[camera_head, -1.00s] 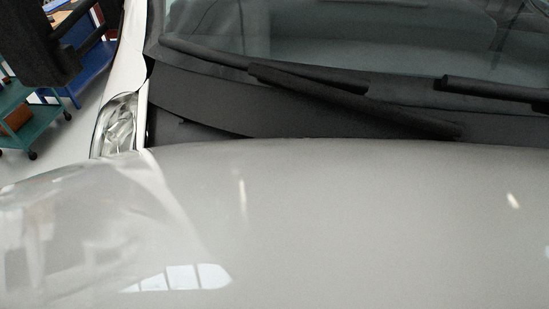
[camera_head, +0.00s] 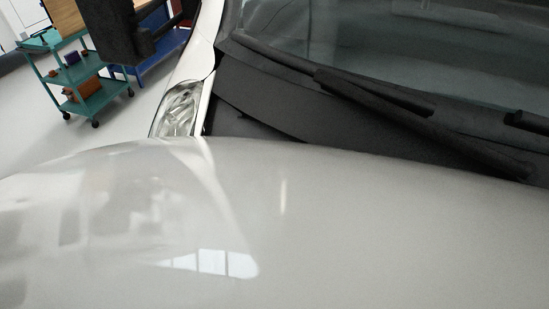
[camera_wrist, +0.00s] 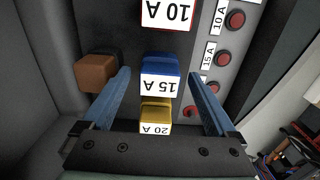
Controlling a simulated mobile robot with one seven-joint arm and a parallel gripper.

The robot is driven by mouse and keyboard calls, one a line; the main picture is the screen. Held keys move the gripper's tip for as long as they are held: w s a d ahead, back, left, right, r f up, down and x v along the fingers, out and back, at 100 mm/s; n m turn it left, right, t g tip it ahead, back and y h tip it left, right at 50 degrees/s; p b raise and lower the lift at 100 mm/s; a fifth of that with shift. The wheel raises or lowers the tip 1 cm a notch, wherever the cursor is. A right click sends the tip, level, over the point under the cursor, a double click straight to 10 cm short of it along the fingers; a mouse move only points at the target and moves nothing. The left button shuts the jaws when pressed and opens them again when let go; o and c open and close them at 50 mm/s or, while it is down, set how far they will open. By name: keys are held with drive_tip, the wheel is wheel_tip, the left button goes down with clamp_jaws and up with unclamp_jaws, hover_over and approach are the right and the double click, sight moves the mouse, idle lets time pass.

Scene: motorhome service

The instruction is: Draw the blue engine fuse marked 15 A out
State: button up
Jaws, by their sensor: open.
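The blue fuse (camera_wrist: 160,66) with a white 15 A label shows in the middle of the wrist view, seated in a dark panel. Its label reads upside down. My gripper (camera_wrist: 160,78) is open, one finger to the left and one to the right of the blue fuse, with gaps on both sides. A yellow fuse (camera_wrist: 156,113) marked 20 A sits just below it, also between the fingers and nearer my palm. The head view does not show the fuses or the gripper's fingers.
A red fuse marked 10 A (camera_wrist: 167,14) is above the blue one. A brown block (camera_wrist: 96,73) stands left. Labelled red round buttons (camera_wrist: 228,58) line the right side. In the head view are the hood (camera_head: 350,230), headlight (camera_head: 178,108), wiper (camera_head: 420,125) and a green cart (camera_head: 78,75).

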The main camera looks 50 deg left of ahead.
drive_tip(key=shift+f, duration=0.25)
drive_tip(key=c, duration=1.1)
drive_tip(key=o, duration=1.1)
drive_tip(key=shift+r, duration=0.15)
wheel_tip(320, 180, up, 13)
